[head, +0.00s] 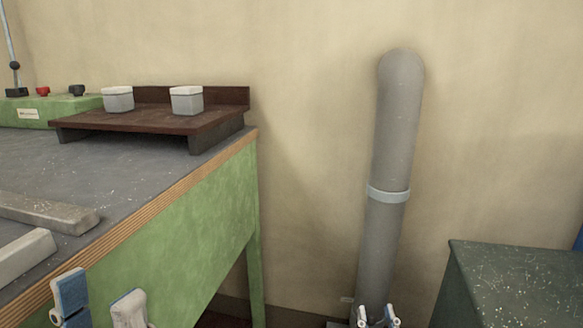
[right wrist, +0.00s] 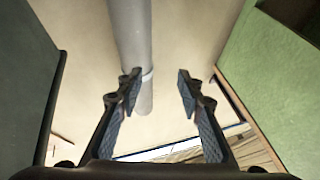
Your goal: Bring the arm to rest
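My left gripper (head: 100,296) shows at the lower left of the head view, in front of the green bench's near edge. Its two blue-padded fingers stand apart with nothing between them. My right gripper (head: 376,316) shows small at the bottom of the head view, in front of the foot of the grey pipe. In the right wrist view its fingers (right wrist: 157,78) are spread wide and empty. Most of both arms is outside the head view.
The green bench (head: 190,236) carries metal bars (head: 45,212), a dark wooden stand (head: 150,119) with two small grey boxes (head: 187,99), and a green control box (head: 60,109). A grey pipe (head: 397,120) rises along the wall. A dark green cabinet (head: 515,285) stands at right.

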